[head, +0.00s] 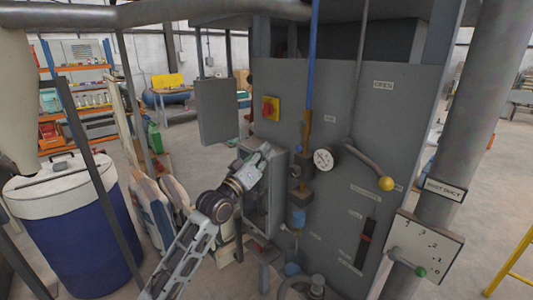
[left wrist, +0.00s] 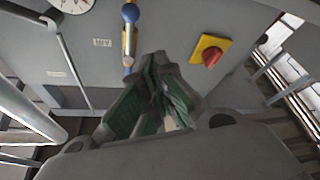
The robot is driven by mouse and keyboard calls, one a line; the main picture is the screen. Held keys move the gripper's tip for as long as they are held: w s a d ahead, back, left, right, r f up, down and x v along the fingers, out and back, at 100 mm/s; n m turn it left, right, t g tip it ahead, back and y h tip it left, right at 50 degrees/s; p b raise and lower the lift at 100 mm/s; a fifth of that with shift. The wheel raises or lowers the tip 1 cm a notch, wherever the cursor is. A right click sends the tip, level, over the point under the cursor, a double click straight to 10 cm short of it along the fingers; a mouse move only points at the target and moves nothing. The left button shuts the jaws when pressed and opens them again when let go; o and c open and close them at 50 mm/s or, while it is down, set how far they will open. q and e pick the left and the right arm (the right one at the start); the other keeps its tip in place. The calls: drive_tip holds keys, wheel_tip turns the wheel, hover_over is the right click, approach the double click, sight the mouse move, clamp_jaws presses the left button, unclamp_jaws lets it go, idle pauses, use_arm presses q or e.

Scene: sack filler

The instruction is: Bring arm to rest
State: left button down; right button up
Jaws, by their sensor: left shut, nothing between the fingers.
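My left arm (head: 190,248) comes up from the bottom of the head view. Its gripper (head: 262,152) is in front of the grey machine panel (head: 345,110), below the red knob on its yellow plate (head: 270,108). In the left wrist view the gripper (left wrist: 155,70) has its fingers together, with nothing held between them. The red knob (left wrist: 211,56) is to the right of the fingers there, and the panel (left wrist: 70,60) fills much of the background. I cannot tell whether the fingertips touch anything. My right gripper is in neither view.
An open grey box (head: 268,190) stands close beside the gripper. A gauge (head: 323,158) and a lever with a yellow ball (head: 386,183) stick out from the panel. Filled sacks (head: 150,205) and a blue drum (head: 75,235) stand at left. A thick grey pipe (head: 480,100) rises at right.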

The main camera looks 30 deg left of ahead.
use_arm(q)
drive_tip(key=shift+f, duration=0.1)
idle(0.4)
